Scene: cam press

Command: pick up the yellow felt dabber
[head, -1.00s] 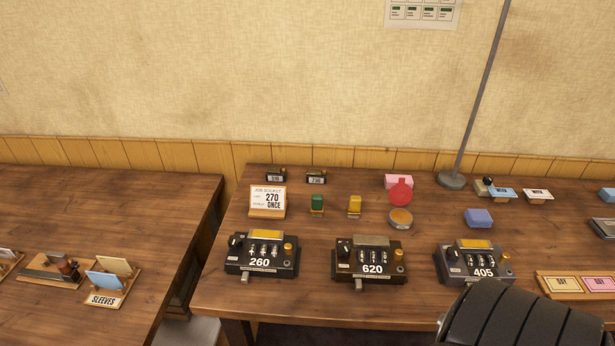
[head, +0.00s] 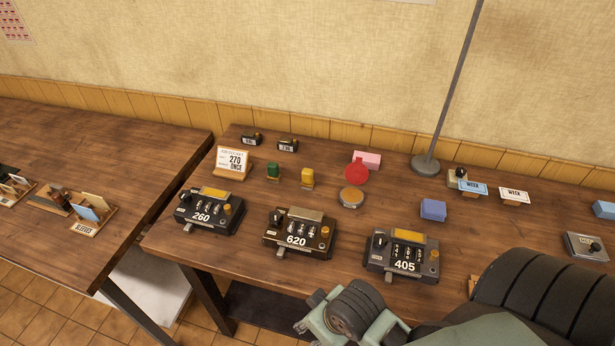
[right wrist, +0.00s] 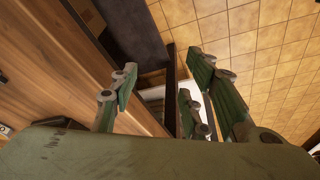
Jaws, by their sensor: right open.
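The yellow felt dabber (head: 307,175) stands upright on the wooden table in the head view, behind the counter unit marked 620 and just right of a green dabber (head: 273,169). My right arm comes in at the lower right of the head view, in front of the table and well short of the dabber. My right gripper (right wrist: 162,85) shows in the right wrist view with its fingers spread and nothing between them, over the table edge and the tiled floor. The dabber is not in the right wrist view. My left gripper is in neither view.
Counter units marked 260 (head: 207,213), 620 (head: 297,233) and 405 (head: 401,254) line the front of the table. A round tin (head: 351,198), red disc (head: 356,171) and blue block (head: 433,210) stand right of the dabber.

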